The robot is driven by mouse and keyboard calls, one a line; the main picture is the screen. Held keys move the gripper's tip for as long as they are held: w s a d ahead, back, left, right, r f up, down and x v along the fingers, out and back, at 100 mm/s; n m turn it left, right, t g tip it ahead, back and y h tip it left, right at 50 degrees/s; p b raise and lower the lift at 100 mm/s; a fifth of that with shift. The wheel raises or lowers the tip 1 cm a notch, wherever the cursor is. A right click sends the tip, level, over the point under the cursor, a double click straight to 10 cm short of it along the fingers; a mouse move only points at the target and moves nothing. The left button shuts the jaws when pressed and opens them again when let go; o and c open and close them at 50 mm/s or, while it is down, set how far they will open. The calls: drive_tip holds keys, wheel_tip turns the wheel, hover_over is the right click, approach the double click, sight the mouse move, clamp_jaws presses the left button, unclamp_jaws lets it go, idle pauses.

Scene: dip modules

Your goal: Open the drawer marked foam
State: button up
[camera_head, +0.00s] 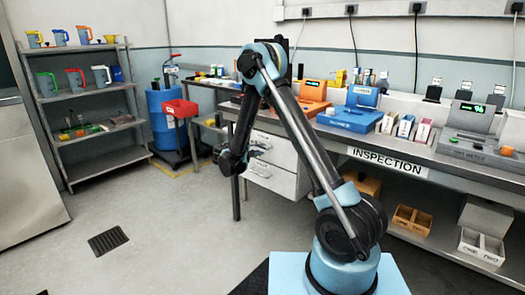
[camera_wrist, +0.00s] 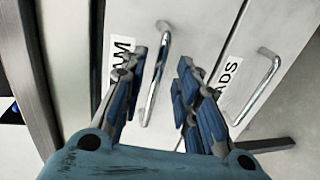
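In the head view my gripper (camera_head: 256,145) is at the upper drawer's front.
The lower drawer (camera_head: 275,181) has its own handle (camera_wrist: 256,85) and a label ending "ADS", right of my fingers in the wrist view. The inspection bench (camera_head: 335,145) overhangs the drawers. The floor in front is clear.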

drive_tip(key=shift+x, duration=1.65)
clamp_jaws()
drive_tip(key=shift+d, duration=0.1)
